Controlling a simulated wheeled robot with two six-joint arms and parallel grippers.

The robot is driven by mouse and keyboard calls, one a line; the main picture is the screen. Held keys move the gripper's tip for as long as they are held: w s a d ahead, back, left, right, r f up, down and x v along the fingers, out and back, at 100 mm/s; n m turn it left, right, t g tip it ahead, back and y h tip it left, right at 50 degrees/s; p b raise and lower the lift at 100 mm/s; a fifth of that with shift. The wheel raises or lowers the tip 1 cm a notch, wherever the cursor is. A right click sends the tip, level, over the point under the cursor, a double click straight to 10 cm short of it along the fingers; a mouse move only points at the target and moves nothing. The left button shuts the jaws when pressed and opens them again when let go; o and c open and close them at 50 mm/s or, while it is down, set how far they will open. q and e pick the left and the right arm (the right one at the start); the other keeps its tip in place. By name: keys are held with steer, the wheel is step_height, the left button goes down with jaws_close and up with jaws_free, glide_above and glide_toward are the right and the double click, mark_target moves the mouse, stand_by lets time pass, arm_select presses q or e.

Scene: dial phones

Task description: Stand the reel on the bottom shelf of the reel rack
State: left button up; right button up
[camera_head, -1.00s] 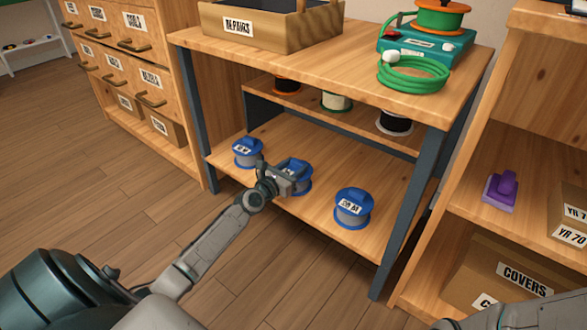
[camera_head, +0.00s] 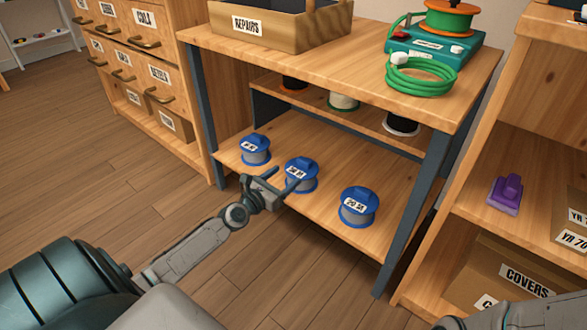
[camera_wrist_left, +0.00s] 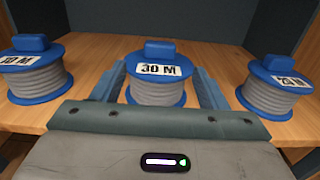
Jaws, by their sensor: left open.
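A grey-wound reel with blue flanges, labelled 30 M (camera_head: 301,176), stands upright on the bottom shelf (camera_head: 352,165) of the wooden rack. Two similar reels flank it: one on the left (camera_head: 256,151) and one labelled 20 M on the right (camera_head: 358,209). All three also show in the left wrist view: the left one (camera_wrist_left: 35,80), the 30 M reel (camera_wrist_left: 157,92) and the 20 M reel (camera_wrist_left: 270,95). My left gripper (camera_head: 269,183) is open at the shelf's front edge, with the 30 M reel lined up between its fingers. My right gripper is out of view.
The middle shelf above holds several spools, one black and white (camera_head: 401,125). The top holds a REPAIRS box (camera_head: 285,27), a green cable coil (camera_head: 422,75) and a teal case. A drawer cabinet (camera_head: 140,70) stands left, shelving with a COVERS box (camera_head: 520,268) right.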

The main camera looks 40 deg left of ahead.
arm_select(q)
steer(key=shift+s+a, duration=0.15)
steer(key=shift+s, duration=1.8)
